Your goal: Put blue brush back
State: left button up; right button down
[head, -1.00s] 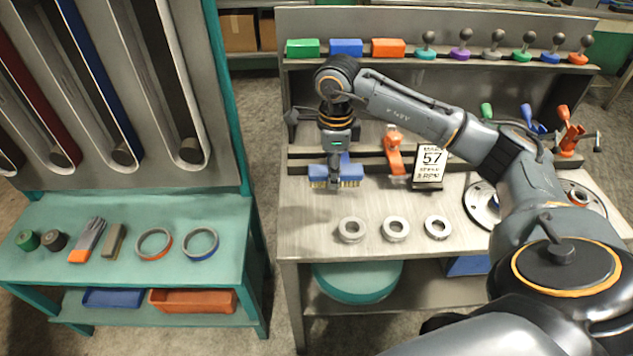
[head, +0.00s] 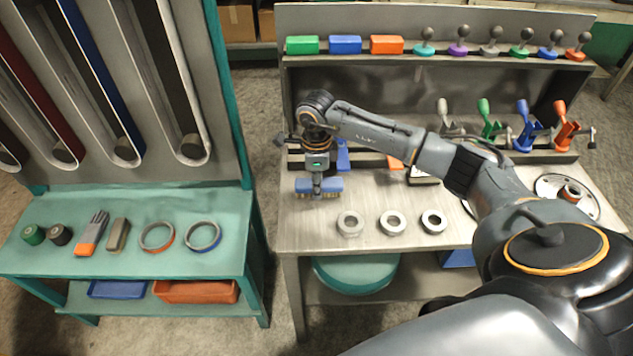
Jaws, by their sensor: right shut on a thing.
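The blue brush (head: 332,185) has a blue back and tan bristles facing down. My right gripper (head: 317,188) is shut on it and holds it near the back left of the grey workbench (head: 290,230). I cannot tell how high the bristles are above the bench top. A blue holder (head: 343,157) stands just behind and to the right of the brush, partly hidden by my right arm. An orange piece (head: 394,163) stands to its right, mostly covered by the arm. My left gripper is not in view.
Three metal rings (head: 392,223) lie at the bench front. Colored blocks (head: 345,45) and knobs (head: 490,48) line the upper shelf. Clamps (head: 525,130) stand at the back right. A teal bench (head: 190,285) with small parts is on the left. The bench's front left is clear.

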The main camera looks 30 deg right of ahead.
jog(key=c, duration=0.9)
grip_release()
jog(key=shift+f, duration=0.1)
notch_tip(320, 180, up, 12)
jog(key=shift+r+b, duration=0.2)
jog(key=shift+b, duration=1.05)
